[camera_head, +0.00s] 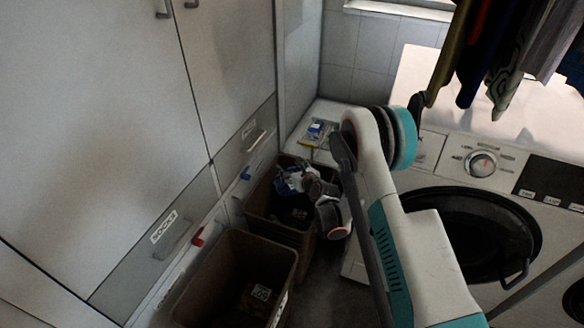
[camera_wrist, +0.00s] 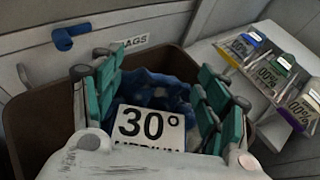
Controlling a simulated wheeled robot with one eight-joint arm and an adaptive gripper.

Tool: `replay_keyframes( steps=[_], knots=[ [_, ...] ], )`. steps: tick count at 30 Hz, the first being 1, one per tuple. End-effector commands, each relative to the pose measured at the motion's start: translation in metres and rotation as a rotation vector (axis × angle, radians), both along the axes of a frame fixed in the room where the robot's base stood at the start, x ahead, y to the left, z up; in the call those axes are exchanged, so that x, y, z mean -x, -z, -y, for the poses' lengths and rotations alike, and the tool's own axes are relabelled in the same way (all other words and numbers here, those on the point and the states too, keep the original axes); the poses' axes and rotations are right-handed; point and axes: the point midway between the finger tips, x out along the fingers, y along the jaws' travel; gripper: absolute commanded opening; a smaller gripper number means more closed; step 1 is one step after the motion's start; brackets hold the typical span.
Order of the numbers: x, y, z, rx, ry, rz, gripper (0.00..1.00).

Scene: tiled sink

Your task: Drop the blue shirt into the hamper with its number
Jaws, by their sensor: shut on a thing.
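My gripper (camera_wrist: 160,105) is shut on the blue shirt (camera_wrist: 150,85), a bunched blue cloth between its teal-padded fingers. A white card (camera_wrist: 150,127) reading "30°" and "MEDIUM" shows in front of the cloth. In the head view the shirt (camera_head: 288,182) shows as a small blue and white bundle at my gripper (camera_head: 300,178), over the far brown hamper (camera_head: 262,208). A label (camera_head: 298,213) in the far hamper is too small to read.
Grey cabinets stand left, with a drawer labelled "SOCKS" (camera_head: 164,226). A washing machine (camera_head: 470,220) stands right, with clothes (camera_head: 500,45) hanging above. A white surface behind the far hamper holds several coloured packets (camera_wrist: 270,75) marked "00%". Red and blue clips line the cabinet edge.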

Motion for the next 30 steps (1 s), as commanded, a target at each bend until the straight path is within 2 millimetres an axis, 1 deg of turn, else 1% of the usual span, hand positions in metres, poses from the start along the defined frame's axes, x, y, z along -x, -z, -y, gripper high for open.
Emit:
replay_keyframes(
  steps=[4,5,6,8,19,22,26,30],
  knots=[
    [0.0,-0.001,0.0,0.0,0.0,0.0,0.24],
    [0.0,-0.001,0.0,0.0,0.0,0.0,0.71],
    [0.0,-0.001,0.0,0.0,0.0,0.0,0.8],
    [0.0,-0.001,0.0,0.0,0.0,0.0,0.92],
    [0.0,-0.001,0.0,0.0,0.0,0.0,0.92],
    [0.0,-0.004,0.0,0.0,0.0,0.0,0.92],
    [0.0,-0.017,0.0,0.0,0.0,0.0,0.92],
    [0.0,-0.04,0.0,0.0,0.0,0.0,0.92]
  ],
)
